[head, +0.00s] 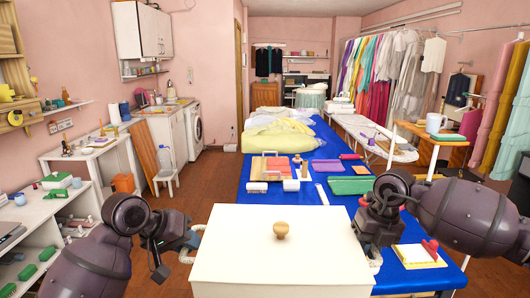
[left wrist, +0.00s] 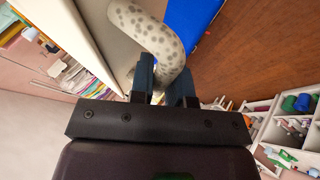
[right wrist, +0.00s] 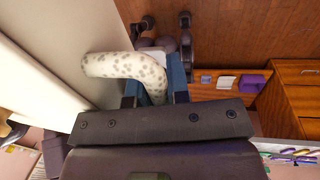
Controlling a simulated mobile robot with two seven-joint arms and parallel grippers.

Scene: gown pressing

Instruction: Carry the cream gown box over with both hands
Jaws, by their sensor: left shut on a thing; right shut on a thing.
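The cream gown box (head: 280,262), with a round wooden knob (head: 281,229) on its lid, is at the bottom middle of the head view, close to me. It looks level. My left gripper (head: 192,242) is shut on the box's left handle, a pale spotted loop that shows in the left wrist view (left wrist: 148,28). My right gripper (head: 373,250) is shut on the matching right handle, seen in the right wrist view (right wrist: 112,66). The box hides what is under it, so I cannot tell whether it touches the table.
The long blue-covered table (head: 310,198) extends beyond the box. It holds yellow folded garments (head: 277,138), a green tray (head: 350,185), a purple tray (head: 327,166) and a notepad (head: 418,256) near my right arm. White shelves (head: 60,215) stand left; brown floor lies between.

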